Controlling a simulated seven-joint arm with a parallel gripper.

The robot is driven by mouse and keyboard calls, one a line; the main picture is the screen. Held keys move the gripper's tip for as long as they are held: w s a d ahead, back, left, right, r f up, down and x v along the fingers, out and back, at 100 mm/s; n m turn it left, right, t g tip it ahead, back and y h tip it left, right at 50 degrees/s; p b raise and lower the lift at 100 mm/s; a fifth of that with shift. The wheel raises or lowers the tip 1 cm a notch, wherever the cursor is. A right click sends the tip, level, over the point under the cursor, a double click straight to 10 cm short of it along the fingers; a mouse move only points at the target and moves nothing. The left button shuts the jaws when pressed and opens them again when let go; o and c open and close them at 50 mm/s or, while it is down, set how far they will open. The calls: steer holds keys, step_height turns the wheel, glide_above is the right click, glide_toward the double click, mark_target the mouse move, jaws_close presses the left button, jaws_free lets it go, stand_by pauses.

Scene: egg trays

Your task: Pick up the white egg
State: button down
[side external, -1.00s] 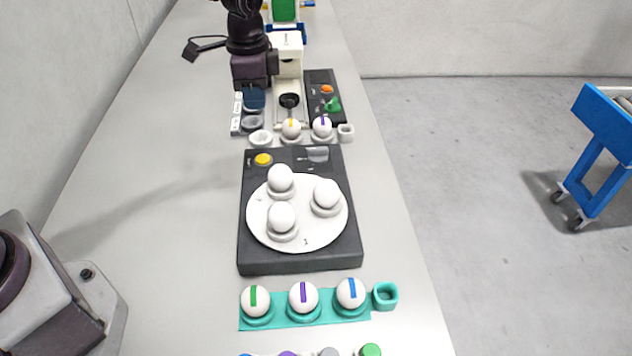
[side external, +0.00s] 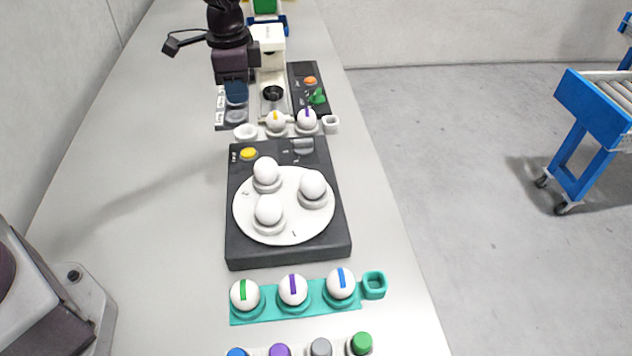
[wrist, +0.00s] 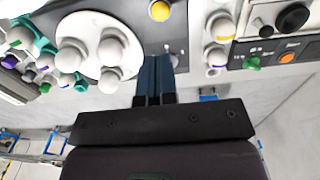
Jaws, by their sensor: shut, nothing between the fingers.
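Three plain white eggs stand on small holders on a round white plate (side external: 244,215): one at the back (side external: 266,170), one at the right (side external: 313,185) and one at the front left (side external: 269,209). In the wrist view the plate (wrist: 90,30) and its eggs (wrist: 110,50) are left of the fingers. My gripper (side external: 236,103) is behind the plate, above the far dark panel, apart from the eggs. Its blue fingers are together and empty, and also show in the wrist view (wrist: 155,75).
The plate sits on a dark box with a yellow button (side external: 249,153). Several striped eggs stand on a teal strip (side external: 262,312) in front. Two more striped eggs (side external: 307,118) stand behind the box, near a white machine (side external: 270,60). The table's left side is clear.

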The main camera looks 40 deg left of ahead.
steer(key=c, duration=1.8)
jaws_free()
steer(key=shift+c, duration=0.2)
steer(key=o, duration=1.4)
steer(key=shift+d, duration=0.1)
steer(key=r+m, duration=0.2)
steer(key=m, duration=0.8)
glide_above(313, 174)
step_height(313, 174, down, 7)
steer(key=shift+w, duration=0.15)
steer(key=shift+s+f, duration=0.2)
steer(key=shift+f, duration=2.35)
